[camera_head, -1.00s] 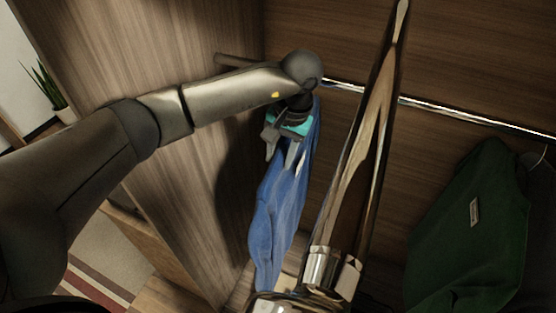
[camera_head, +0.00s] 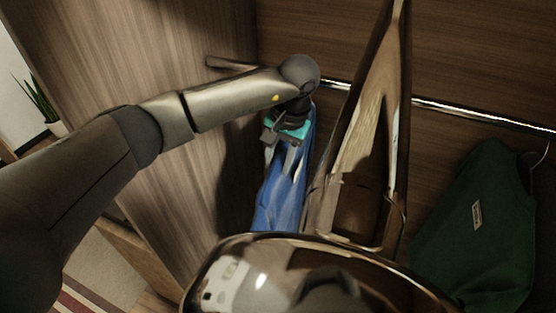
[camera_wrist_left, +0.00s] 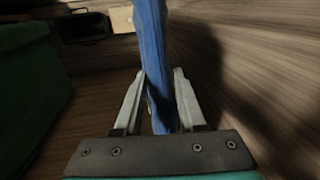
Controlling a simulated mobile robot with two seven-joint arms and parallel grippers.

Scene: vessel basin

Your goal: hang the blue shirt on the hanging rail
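The blue shirt (camera_head: 280,203) hangs as a narrow, edge-on strip at the left end of the metal hanging rail (camera_head: 470,114). Its top reaches up beside the rail, but my left wrist hides any hanger hook, so I cannot tell how it is held there. My left gripper (camera_head: 280,153) is just below the rail, in front of the shirt's upper part. In the left wrist view the shirt (camera_wrist_left: 153,50) runs between the two spread fingers, with a gap beside the right one. My right gripper is not in view.
A green garment (camera_head: 480,235) hangs farther right on the rail. The wooden side panel (camera_head: 150,60) is close to my left arm. A potted plant (camera_head: 45,105) stands outside at the left.

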